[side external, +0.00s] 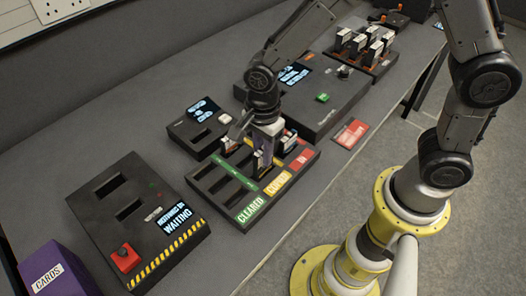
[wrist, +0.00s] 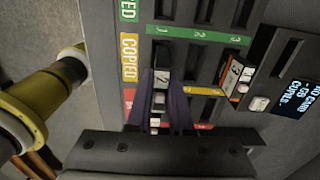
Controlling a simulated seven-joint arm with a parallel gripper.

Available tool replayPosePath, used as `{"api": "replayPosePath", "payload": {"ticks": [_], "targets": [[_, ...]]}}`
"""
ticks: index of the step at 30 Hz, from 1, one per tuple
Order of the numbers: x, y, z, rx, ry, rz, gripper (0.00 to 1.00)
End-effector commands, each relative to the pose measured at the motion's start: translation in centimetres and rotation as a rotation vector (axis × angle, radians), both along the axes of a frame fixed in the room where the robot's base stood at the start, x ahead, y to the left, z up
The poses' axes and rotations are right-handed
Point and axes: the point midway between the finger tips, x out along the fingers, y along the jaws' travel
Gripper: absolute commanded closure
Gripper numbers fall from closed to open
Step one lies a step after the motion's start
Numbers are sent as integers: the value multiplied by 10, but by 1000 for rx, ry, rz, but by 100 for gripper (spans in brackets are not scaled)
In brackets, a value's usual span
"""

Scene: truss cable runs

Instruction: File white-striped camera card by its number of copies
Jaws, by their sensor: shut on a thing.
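My gripper (wrist: 165,98) is shut on a pale-topped card (wrist: 161,80) with a "2" on its label. The fingers stand on either side of it. In the side view my gripper (side external: 263,148) points down over the black filing tray (side external: 217,197), and the card's lower part (side external: 258,160) shows under it. The card is over or in the compartment closest to the yellow COPIED label (wrist: 129,57); how deep it sits I cannot tell. Its stripe colour is hard to make out. The tray has green, yellow and red rows with numbered columns.
An orange-edged card (wrist: 235,76) stands by the tray's far end, next to a small display unit (wrist: 283,75). Another card (side external: 289,141) stands on the red side. A WAITING box (side external: 142,222), a larger console (side external: 322,100) and a card rack (side external: 365,50) surround the tray.

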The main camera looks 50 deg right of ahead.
Motion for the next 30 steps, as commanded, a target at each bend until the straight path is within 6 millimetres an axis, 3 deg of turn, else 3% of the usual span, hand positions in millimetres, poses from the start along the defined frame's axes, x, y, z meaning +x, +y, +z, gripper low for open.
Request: {"api": "replayPosePath", "payload": {"ticks": [30], "targets": [[0,0,-11,0,1,0,100]]}}
